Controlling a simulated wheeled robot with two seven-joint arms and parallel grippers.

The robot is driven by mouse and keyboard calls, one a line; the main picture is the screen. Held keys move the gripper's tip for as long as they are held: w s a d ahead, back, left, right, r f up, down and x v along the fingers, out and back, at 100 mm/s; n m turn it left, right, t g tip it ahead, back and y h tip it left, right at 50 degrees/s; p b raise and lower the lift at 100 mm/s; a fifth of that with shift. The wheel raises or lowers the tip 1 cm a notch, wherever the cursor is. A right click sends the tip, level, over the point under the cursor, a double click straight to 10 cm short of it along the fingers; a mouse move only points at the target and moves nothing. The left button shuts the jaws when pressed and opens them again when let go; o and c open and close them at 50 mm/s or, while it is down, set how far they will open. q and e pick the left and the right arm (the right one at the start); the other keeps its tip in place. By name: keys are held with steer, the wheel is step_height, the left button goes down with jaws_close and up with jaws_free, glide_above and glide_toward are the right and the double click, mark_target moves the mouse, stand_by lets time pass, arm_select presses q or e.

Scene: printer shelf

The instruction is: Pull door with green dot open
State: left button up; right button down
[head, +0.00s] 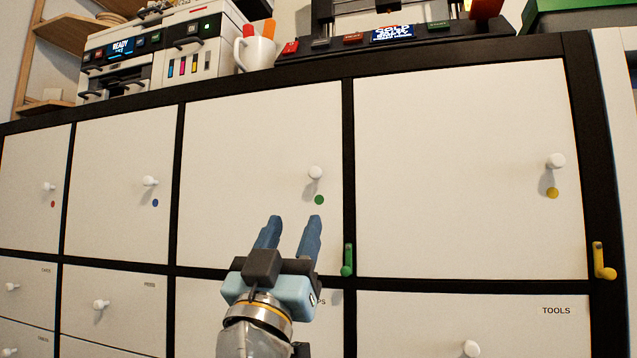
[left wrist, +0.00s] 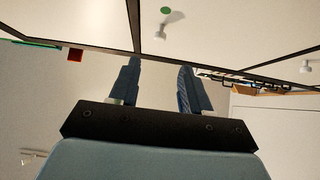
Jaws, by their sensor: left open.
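The white door with the green dot (head: 250,150) is flush with the black cabinet frame, so it looks shut. Its round white knob (head: 316,173) sits near the right edge, just above the green dot (head: 319,200). My left gripper (head: 296,222) is open and empty, just below the knob and dot in the head view, pointing up towards them. In the left wrist view, the green dot (left wrist: 165,10) and the knob (left wrist: 162,33) show at the top, beyond the open fingers (left wrist: 160,66) and apart from them. My right gripper is not in view.
A green hook (head: 347,262) sticks out at the door's lower right, close to my left gripper. A yellow-dot door (head: 455,170) is to the right, with a yellow hook (head: 603,262). Red-dot and blue-dot doors are to the left. A printer (head: 110,60) and mug (head: 256,54) stand on top.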

mark_target(314, 176)
arm_select(q)
steer(key=p+x, duration=0.4)
steer(key=x, duration=0.7)
steer(key=shift+w+d+r+p, duration=0.1)
steer(key=shift+w+r+p, duration=0.35)
steer(key=shift+w, duration=0.05)
jaws_close()
